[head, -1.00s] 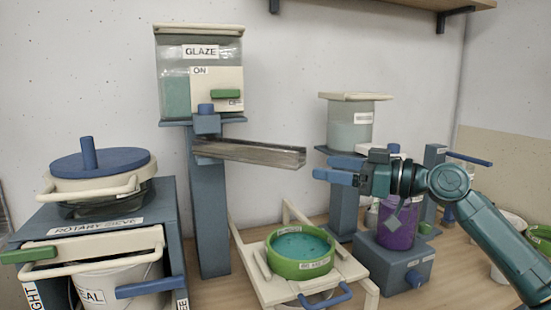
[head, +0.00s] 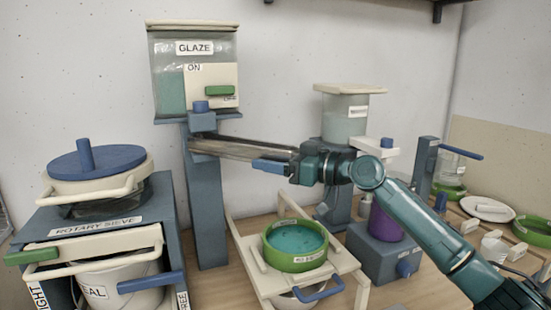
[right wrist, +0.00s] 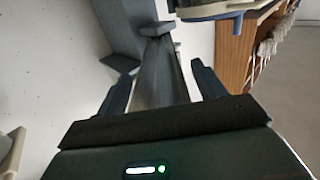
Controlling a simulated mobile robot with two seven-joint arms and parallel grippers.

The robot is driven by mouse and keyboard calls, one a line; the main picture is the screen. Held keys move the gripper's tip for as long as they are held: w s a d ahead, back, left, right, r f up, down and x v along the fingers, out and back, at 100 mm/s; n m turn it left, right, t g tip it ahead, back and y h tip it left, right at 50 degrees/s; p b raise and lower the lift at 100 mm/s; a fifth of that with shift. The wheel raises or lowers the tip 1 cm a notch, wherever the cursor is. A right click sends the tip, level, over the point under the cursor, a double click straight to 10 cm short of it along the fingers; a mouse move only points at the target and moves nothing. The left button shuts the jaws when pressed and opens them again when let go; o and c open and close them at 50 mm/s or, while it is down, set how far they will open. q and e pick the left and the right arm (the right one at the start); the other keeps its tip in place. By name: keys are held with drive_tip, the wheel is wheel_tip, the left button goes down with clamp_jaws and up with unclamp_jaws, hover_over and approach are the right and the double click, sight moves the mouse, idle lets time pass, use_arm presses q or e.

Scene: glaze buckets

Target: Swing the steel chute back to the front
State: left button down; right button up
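The steel chute (head: 235,149) is a long open trough under the glaze tank (head: 194,70). It sticks out from the top of its blue post (head: 208,205) to the right in the head view. My right gripper (head: 270,164) is at the chute's free end, with one blue finger in front of the trough. In the right wrist view the chute (right wrist: 160,75) runs between the two spread fingers of my right gripper (right wrist: 164,85), with a gap visible on each side. The gripper hides the chute's end. My left gripper is not in view.
A green sieve bowl of teal glaze (head: 295,246) sits on a cream stand (head: 243,262) below the chute. The rotary sieve (head: 98,170) stands at the left. A second tank (head: 344,115) and a purple container (head: 384,222) stand behind and below my right arm.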

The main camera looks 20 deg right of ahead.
drive_tip(key=c, duration=1.3)
drive_tip(key=shift+c, duration=0.3)
drive_tip(key=shift+s, duration=0.1)
